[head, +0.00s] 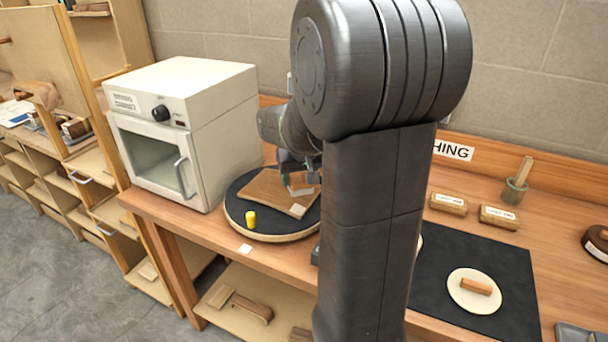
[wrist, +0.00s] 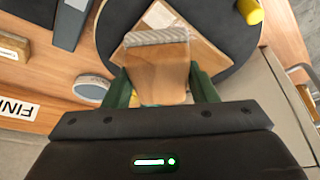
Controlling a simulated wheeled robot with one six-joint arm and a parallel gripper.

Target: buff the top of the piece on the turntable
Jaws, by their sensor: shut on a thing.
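The turntable (head: 238,212) is a round dark disc with a pale rim on the bench; its dark top also shows in the wrist view (wrist: 115,25). A flat brown wooden piece (head: 265,190) with a pale square at one corner lies on it, and shows in the wrist view (wrist: 203,50). My gripper (head: 298,176) is over the piece, its green fingers shut on a wooden block (wrist: 157,75) with a grey, ribbed pad (wrist: 156,36) along its far end. The pad is at or just above the piece's top; I cannot tell whether it touches. My arm hides part of the turntable.
A yellow cylinder (head: 250,219) stands on the turntable's near edge. A white oven (head: 188,130) stands close at the left. Right of my arm are two labelled blocks (head: 448,204) (head: 499,217), a brush pot (head: 514,190) and a black mat (head: 500,255) with a pale disc.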

